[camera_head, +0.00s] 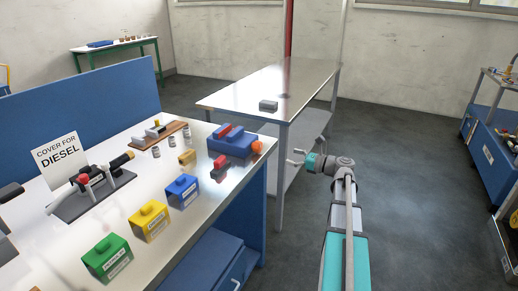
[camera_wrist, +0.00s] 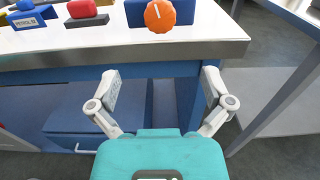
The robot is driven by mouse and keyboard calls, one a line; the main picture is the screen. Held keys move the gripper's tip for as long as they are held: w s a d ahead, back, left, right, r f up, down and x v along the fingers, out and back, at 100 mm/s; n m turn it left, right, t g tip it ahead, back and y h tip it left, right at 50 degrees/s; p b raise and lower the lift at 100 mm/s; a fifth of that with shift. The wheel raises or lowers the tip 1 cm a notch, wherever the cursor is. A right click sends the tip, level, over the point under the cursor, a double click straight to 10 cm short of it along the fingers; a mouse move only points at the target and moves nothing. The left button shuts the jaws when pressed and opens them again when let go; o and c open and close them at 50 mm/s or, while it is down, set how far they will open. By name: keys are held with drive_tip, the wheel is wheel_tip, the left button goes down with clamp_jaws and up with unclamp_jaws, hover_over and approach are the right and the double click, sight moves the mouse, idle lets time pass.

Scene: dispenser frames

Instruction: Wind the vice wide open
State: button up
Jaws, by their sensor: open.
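The blue vice (camera_head: 232,145) sits at the right end of the near bench, with red jaw parts on top. Its orange knob (camera_head: 257,147) faces the bench's right edge. In the wrist view the orange knob (camera_wrist: 160,16) is at the top centre, with a white line on its face, and the blue vice body (camera_wrist: 138,12) is partly cut off behind it. How far the vice jaws are apart cannot be told. My gripper (camera_head: 297,157) is open and empty, to the right of the knob and apart from it. In the wrist view its fingers (camera_wrist: 158,92) are spread below the knob.
A metal table (camera_head: 270,86) stands behind.

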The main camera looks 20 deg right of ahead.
sight(261, 149)
drive_tip(key=x, duration=1.3)
drive_tip(key=shift+w+a, duration=0.25)
drive_tip(key=shift+a, duration=0.05)
drive_tip(key=c, duration=1.1)
